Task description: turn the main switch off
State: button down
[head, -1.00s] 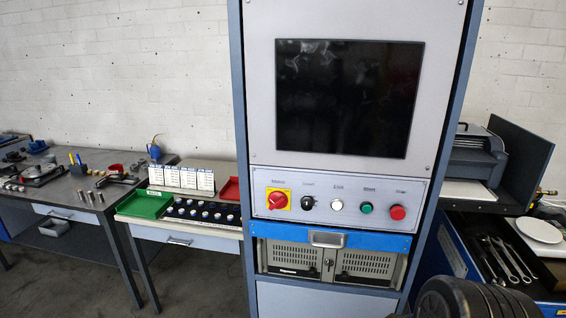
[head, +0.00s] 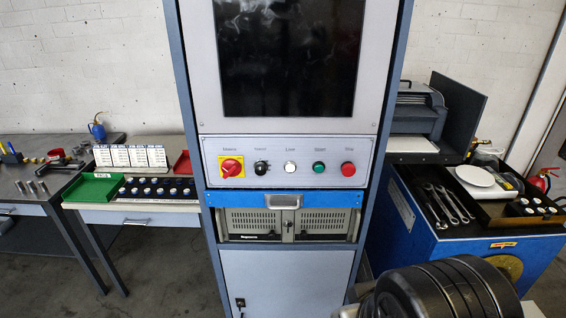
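The main switch (head: 231,168) is a red rotary handle on a yellow plate, at the left end of the control panel (head: 330,174) on the tall grey-blue cabinet. Its handle looks slanted; its exact setting is too small to read. To its right on the panel are a black knob (head: 261,168), a white lamp or button (head: 290,167), a green button (head: 319,168) and a red button (head: 348,169). My gripper's fingers do not show; only a dark rounded part, likely of my arm, shows at the lower right, apart from the switch.
A dark screen (head: 288,60) is above the panel and a blue drawer front (head: 330,196) below it. A bench with a green tray (head: 95,187) stands left. A blue cabinet (head: 420,240) with wrenches stands right. The space before the switch looks clear.

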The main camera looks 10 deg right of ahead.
aim_at(231, 167)
jog(key=k+j+u, duration=0.1)
jog(key=u, duration=0.35)
jog(key=k+j+u, duration=0.15)
jog(key=u, duration=0.25)
jog(key=j+u, duration=0.15)
jog(key=u, duration=0.3)
jog(key=k+j, duration=0.05)
